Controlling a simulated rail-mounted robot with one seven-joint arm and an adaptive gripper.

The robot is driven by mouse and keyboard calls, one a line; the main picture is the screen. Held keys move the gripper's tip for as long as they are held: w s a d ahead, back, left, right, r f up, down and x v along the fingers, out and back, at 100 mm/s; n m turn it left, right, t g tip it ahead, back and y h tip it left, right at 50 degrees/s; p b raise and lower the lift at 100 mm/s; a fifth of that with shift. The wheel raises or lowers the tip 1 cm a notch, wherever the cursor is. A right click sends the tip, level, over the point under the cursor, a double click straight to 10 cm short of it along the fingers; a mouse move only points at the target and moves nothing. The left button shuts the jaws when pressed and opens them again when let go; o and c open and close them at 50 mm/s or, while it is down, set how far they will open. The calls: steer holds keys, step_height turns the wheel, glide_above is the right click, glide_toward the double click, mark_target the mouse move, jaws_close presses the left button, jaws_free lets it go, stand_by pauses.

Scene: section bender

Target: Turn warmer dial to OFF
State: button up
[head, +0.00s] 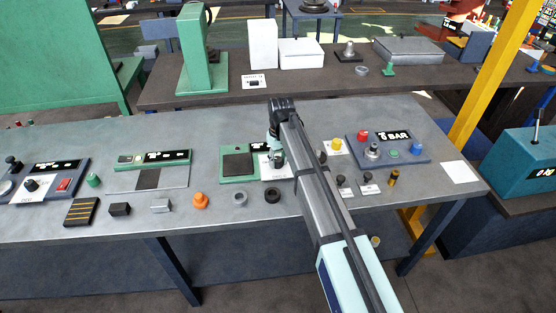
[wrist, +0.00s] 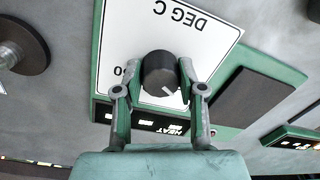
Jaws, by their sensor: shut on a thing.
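The warmer dial (wrist: 157,68) is a dark round knob with a short white pointer mark, standing on a white scale plate (wrist: 205,38) printed "DEG C". In the wrist view the pointer is toward the lower right of the knob. My gripper (wrist: 160,82) has one finger on each side of the dial and is shut on it. The warmer (head: 238,165) is a green-framed unit with a dark plate, at the middle of the bench in the head view. There my gripper (head: 277,155) is over its white plate, and the dial is hidden.
Other panels share the bench: a blue one with a red knob (head: 362,136) to the right and a green one (head: 165,158) to the left. Small black knobs stand near my arm.

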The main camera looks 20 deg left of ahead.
mark_target(279, 159)
steer(key=o, duration=1.1)
steer(key=shift+o, duration=0.2)
step_height(279, 159, up, 12)
steer(key=shift+w+d, duration=0.2)
steer(key=shift+w, duration=0.05)
